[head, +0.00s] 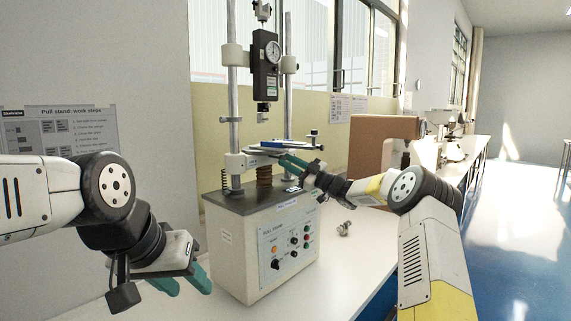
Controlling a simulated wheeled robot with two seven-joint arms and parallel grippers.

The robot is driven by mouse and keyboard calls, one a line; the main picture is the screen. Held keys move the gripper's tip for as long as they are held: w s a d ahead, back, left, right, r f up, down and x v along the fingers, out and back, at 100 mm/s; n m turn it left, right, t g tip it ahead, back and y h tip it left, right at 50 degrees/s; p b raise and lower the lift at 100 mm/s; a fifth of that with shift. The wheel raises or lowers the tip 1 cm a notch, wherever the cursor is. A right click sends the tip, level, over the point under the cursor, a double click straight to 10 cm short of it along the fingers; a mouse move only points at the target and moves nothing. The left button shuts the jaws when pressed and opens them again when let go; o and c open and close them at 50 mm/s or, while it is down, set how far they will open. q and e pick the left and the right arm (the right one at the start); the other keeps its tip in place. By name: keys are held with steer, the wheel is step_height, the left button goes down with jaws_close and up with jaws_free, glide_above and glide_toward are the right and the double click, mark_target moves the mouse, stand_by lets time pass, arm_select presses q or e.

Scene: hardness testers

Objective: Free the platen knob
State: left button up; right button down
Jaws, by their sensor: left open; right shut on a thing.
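The fingers hide that thing, and I cannot make out the platen knob clearly. A thin blue piece (284,145) lies just above the fingers. My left gripper (186,284) is open and empty, left of the stand's base.
A small metal piece (344,229) lies on the bench right of the stand. A brown box (380,143) and another tester (447,125) stand farther back. A work-steps sheet (62,130) is on the left wall. The bench front right of the stand is mostly clear.

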steer(key=c, duration=1.2)
jaws_free()
steer(key=shift+c, duration=0.2)
steer(key=v, duration=0.7)
steer(key=shift+s+d, duration=0.2)
steer(key=shift+d, duration=0.15)
steer(key=shift+f, duration=0.15)
